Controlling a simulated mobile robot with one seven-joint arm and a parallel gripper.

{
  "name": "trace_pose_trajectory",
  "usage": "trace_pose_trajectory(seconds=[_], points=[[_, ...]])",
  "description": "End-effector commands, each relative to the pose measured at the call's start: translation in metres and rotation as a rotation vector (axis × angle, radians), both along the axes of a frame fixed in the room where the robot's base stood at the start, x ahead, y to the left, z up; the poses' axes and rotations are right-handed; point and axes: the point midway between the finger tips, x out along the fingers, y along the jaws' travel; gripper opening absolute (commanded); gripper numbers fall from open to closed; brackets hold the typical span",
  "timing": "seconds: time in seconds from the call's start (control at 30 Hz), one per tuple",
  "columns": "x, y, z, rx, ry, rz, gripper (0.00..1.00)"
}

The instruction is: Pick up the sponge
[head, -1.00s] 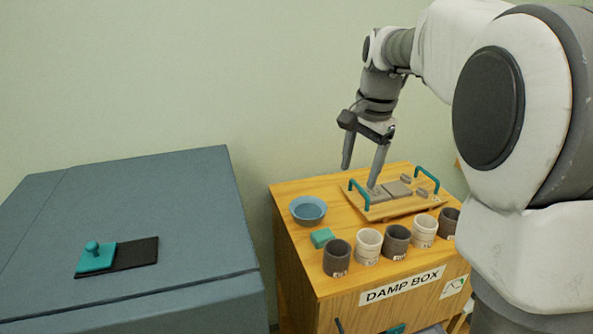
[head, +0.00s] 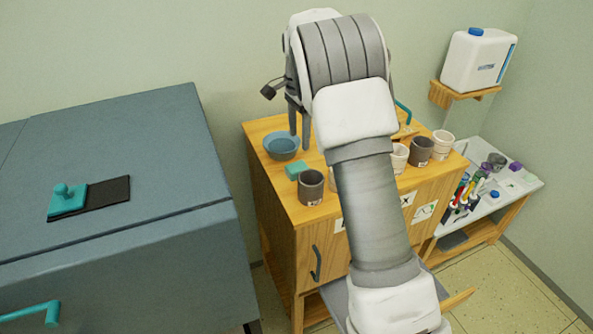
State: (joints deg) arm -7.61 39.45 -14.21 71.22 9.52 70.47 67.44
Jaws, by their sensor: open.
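The sponge appears to be the small teal block (head: 296,170) on top of the wooden damp box (head: 285,201), near its left side. A blue bowl (head: 282,153) stands just behind it, and a dark grey cup (head: 311,188) stands in front of it to the right. My gripper (head: 300,141) points down with its fingers apart and empty. Its fingertips show above the sponge in the picture, beside the bowl's right rim. My arm hides part of the gripper and much of the box top. I cannot tell how high the fingertips are.
More cups (head: 421,151) stand along the box's front edge, partly behind my arm. A blue-grey cabinet (head: 150,150) at left holds a teal-handled stamp-like tool (head: 68,198) beside a dark pad (head: 109,191). A white side table (head: 500,200) and a shelf with a white canister (head: 478,60) are at right.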

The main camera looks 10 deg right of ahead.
Motion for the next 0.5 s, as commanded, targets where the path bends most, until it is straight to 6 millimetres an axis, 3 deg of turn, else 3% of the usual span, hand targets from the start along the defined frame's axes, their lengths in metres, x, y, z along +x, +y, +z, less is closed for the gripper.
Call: trace_pose_trajectory(seconds=[0.2, 0.5], points=[[-0.001, 0.000, -0.041, 0.000, 0.003, 0.000, 0.71], [-0.002, 0.003, -0.064, 0.000, 0.003, 0.002, 0.71]])
